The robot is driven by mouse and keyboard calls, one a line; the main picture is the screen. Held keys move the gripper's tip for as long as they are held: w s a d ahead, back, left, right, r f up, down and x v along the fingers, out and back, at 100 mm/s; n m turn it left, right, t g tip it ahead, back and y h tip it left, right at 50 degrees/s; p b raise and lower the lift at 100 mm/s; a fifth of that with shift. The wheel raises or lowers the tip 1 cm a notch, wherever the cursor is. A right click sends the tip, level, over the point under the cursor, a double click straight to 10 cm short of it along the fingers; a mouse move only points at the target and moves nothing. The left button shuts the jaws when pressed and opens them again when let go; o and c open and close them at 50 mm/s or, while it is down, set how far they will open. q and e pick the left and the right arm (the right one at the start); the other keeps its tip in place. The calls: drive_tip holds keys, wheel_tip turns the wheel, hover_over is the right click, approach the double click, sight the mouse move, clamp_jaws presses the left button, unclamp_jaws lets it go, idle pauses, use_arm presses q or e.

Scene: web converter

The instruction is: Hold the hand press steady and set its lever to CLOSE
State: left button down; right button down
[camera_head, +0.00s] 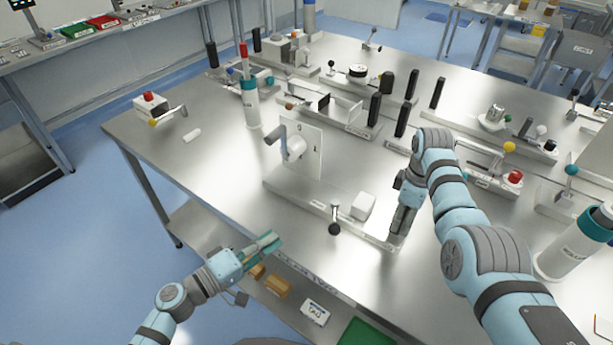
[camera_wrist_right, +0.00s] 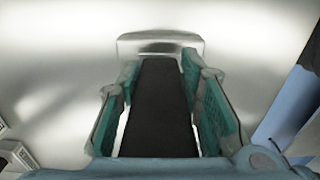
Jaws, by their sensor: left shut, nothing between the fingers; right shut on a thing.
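The device in the middle of the table has a long pale base plate (camera_head: 300,192), which I take for the hand press. An upright white panel (camera_head: 314,148) with small dark marks carries a grey crank-like lever (camera_head: 276,137). My left gripper (camera_head: 270,243) is shut and empty by the table's front edge, apart from the device. I cannot read the lever's setting.
A white block (camera_head: 363,206) sits at the plate's right part. Several fixtures with black handles fill the back. The left front tabletop is mostly clear.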

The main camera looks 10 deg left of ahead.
drive_tip(key=shift+s+f, duration=0.15)
drive_tip(key=shift+s, duration=0.05)
drive_tip(key=shift+p, duration=0.35)
drive_tip(key=shift+w, duration=0.2)
drive_tip(key=shift+d+r, duration=0.1)
drive_tip(key=shift+r, duration=0.1)
drive_tip(key=c, duration=1.1)
unclamp_jaws()
drive_tip(key=shift+w, duration=0.1)
drive_tip(key=shift+o, duration=0.2)
drive_tip(key=shift+r, duration=0.15)
wheel_tip(320, 180, up, 12)
drive_tip(key=shift+f, duration=0.1)
